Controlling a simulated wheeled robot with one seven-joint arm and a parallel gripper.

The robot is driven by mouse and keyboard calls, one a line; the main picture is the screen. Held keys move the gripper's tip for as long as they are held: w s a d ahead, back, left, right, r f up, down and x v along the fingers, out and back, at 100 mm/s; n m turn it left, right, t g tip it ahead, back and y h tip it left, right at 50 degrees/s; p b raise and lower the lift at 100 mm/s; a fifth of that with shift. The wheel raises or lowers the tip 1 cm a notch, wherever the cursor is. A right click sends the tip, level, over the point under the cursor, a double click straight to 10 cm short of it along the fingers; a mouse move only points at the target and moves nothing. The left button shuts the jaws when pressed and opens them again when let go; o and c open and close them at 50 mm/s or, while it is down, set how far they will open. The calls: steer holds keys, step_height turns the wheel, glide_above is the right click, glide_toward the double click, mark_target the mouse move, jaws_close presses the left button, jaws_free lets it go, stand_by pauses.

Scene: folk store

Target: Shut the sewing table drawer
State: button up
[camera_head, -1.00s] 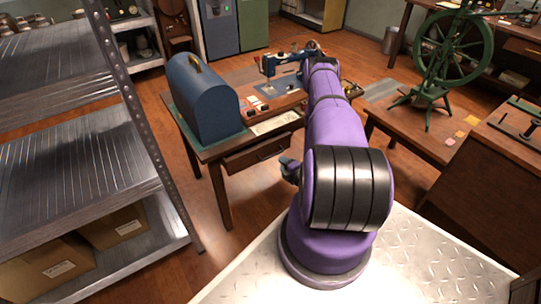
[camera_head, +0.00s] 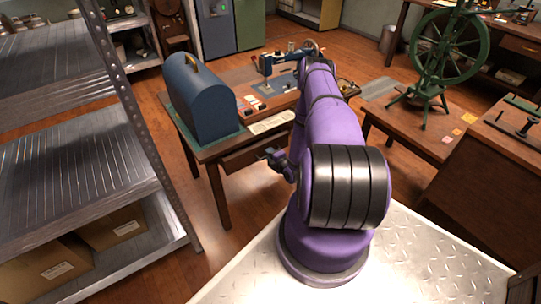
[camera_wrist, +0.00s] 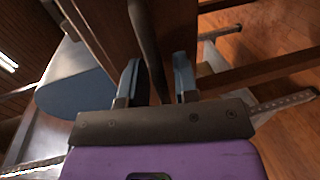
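The wooden sewing table (camera_head: 224,190) stands ahead with its drawer (camera_head: 243,158) facing me. The drawer front is partly hidden behind my gripper and arm in the head view, and I cannot tell exactly how far it stands out. My gripper (camera_head: 268,154) is at the drawer front. In the wrist view my gripper (camera_wrist: 158,78) has its two blue-grey fingers apart. A dark curved bar (camera_wrist: 146,45), which looks like the drawer handle, runs between them, closer to the left finger. I cannot tell whether it touches. A brown wooden panel (camera_wrist: 108,25) lies close beyond the fingers.
A blue domed case (camera_head: 203,100) and a blue sewing machine (camera_head: 285,62) stand on the table. A metal shelf (camera_head: 70,165) with cardboard boxes (camera_head: 112,228) is at the left. A green spinning wheel (camera_head: 432,60) stands at the right. Floor is open between shelf and table.

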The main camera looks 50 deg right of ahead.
mark_target(260, 144)
jaws_close()
steer(key=shift+w, duration=0.1)
steer(key=x, duration=0.2)
steer(key=r+x, duration=0.1)
steer(key=x, duration=0.5)
steer(key=shift+w+r, duration=0.15)
steer(key=shift+r, duration=0.05)
steer(key=shift+w+d+r, duration=0.1)
steer(key=shift+w, duration=0.05)
steer(key=shift+o, duration=0.7)
jaws_free()
steer(key=shift+w, duration=0.1)
steer(key=shift+o, duration=0.6)
